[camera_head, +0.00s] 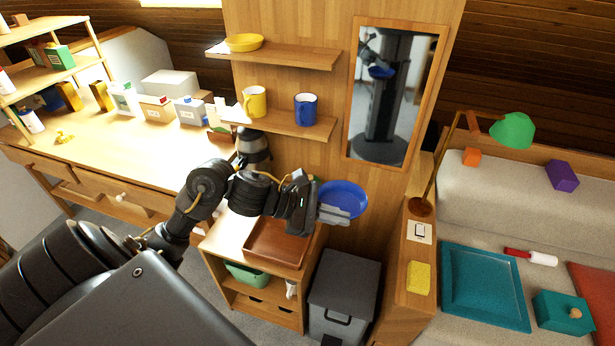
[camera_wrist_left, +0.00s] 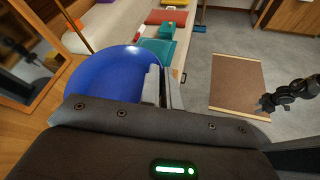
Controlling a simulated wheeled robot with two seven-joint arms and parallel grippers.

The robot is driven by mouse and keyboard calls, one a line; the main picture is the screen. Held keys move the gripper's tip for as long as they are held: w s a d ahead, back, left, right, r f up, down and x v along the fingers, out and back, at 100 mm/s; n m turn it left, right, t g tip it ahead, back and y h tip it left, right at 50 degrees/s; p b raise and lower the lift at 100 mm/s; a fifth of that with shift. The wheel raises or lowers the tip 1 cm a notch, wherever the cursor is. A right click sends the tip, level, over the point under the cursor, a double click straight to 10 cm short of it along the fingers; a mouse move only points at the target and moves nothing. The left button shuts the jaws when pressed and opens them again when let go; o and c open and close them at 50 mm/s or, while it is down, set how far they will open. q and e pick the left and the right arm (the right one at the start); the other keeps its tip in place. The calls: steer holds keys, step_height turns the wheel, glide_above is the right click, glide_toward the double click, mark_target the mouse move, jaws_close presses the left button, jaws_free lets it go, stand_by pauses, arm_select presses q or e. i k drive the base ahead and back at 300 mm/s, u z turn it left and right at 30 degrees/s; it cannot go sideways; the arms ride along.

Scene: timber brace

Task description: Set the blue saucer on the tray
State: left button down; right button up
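The blue saucer (camera_head: 345,197) is held up in the air by its rim in my left gripper (camera_head: 333,214), which is shut on it. The saucer also shows in the left wrist view (camera_wrist_left: 105,72), beside the grey fingers. A brown tray with a raised rim (camera_head: 262,262) lies on top of the small wooden cabinet, below and left of the gripper; it looks empty. A teal square tray-like piece (camera_head: 487,287) lies on the couch at right. A dark piece at the right of the left wrist view (camera_wrist_left: 290,95) looks like my right gripper; its fingers are unclear.
A wall mirror (camera_head: 393,92) hangs behind the saucer. Shelves above hold a yellow mug (camera_head: 254,101), a blue mug (camera_head: 305,109) and a yellow dish (camera_head: 244,42). A grey bin (camera_head: 343,293) stands right of the cabinet. A green lamp (camera_head: 512,130) rises at right.

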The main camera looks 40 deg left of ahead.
mark_target(280, 238)
steer(key=z, duration=2.5)
steer(key=k, duration=1)
steer(key=u, duration=1.85)
